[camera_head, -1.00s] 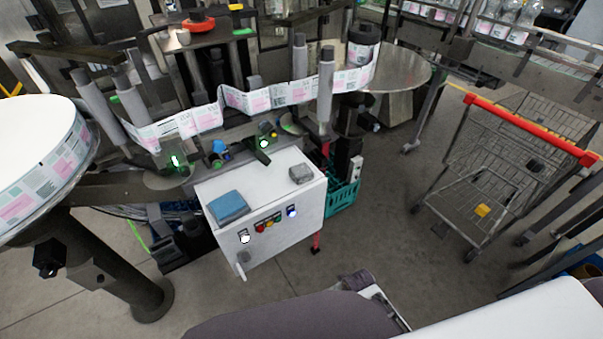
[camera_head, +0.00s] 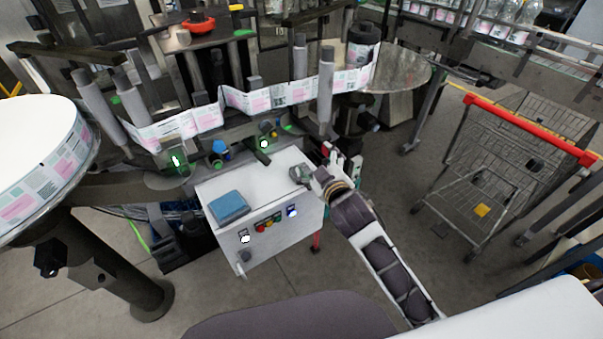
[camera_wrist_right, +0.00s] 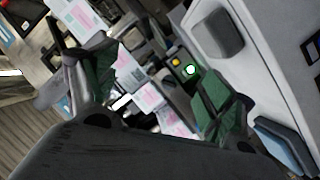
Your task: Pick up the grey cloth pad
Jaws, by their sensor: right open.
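The grey cloth pad (camera_head: 297,174) lies on the white top of the control box, near its back right corner. My right gripper (camera_head: 322,162) is beside the pad on its right and partly overlaps it in the head view. In the right wrist view the gripper (camera_wrist_right: 155,85) has its two green-padded fingers spread, with nothing held between them. The pad (camera_wrist_right: 217,36) shows there beyond the right finger, outside the gap. My left gripper is not in view.
The white control box (camera_head: 273,232) also bears a blue pad (camera_head: 229,207) and has buttons on its front. Rollers and a label strip (camera_head: 262,99) stand behind it. A shopping trolley (camera_head: 500,185) stands on the right, with open floor between.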

